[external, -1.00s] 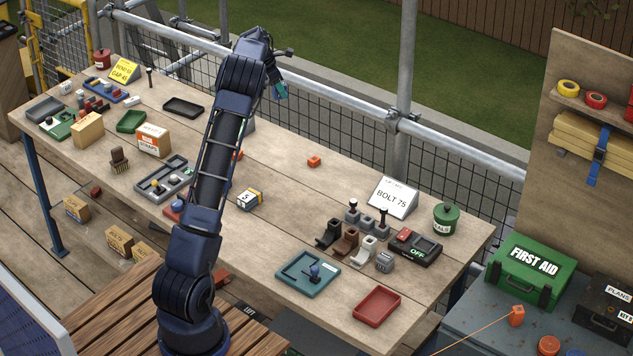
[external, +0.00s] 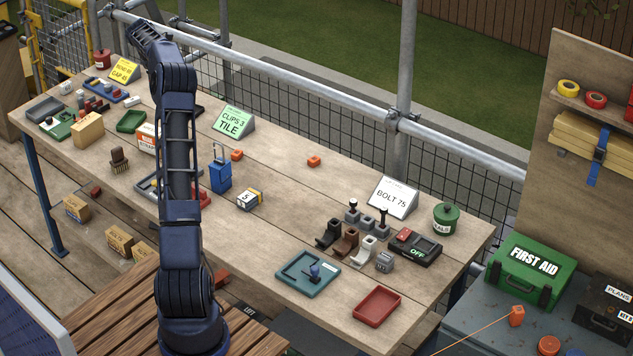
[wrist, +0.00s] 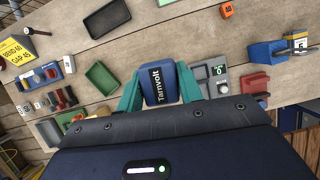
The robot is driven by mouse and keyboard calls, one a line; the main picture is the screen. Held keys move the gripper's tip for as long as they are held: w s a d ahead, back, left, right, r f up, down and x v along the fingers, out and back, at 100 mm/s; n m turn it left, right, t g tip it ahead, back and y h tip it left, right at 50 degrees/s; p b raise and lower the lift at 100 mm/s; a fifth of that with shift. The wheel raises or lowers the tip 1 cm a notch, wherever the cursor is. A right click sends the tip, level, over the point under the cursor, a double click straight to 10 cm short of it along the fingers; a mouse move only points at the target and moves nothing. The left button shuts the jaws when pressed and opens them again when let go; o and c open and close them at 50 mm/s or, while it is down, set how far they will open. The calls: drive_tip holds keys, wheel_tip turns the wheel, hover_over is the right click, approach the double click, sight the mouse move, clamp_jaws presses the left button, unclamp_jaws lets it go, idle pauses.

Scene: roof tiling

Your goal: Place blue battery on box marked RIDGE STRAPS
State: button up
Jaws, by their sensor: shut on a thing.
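In the wrist view my gripper (wrist: 158,88) has its teal fingers shut on the blue battery (wrist: 160,86), which is marked Tamvolt. In the external view the gripper and battery are hidden behind my raised arm, whose end reaches over the back left of the table. The box marked RIDGE STRAPS (external: 147,138), orange and white, stands on the left half of the table, partly covered by my arm. I cannot make it out in the wrist view. The battery appears above the table, with a gap I cannot judge.
A green tray (external: 131,121) and a tan box (external: 88,130) stand left of the straps box. A blue holder (external: 220,174) and green sign (external: 233,122) stand right of my arm. The table's middle right is mostly clear.

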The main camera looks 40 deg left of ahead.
hover_over(152, 130)
drive_tip(key=shift+n, duration=0.4)
wheel_tip(152, 130, down, 20)
drive_tip(key=shift+a+r, duration=0.1)
drive_tip(key=shift+r, duration=0.1)
drive_tip(key=shift+f, duration=0.1)
drive_tip(key=o, duration=1.1)
drive_tip(key=shift+f, duration=0.1)
drive_tip(key=v, duration=1.2)
drive_tip(key=shift+w+d, duration=0.1)
drive_tip(key=shift+d, duration=0.1)
drive_tip(key=shift+r, duration=0.25)
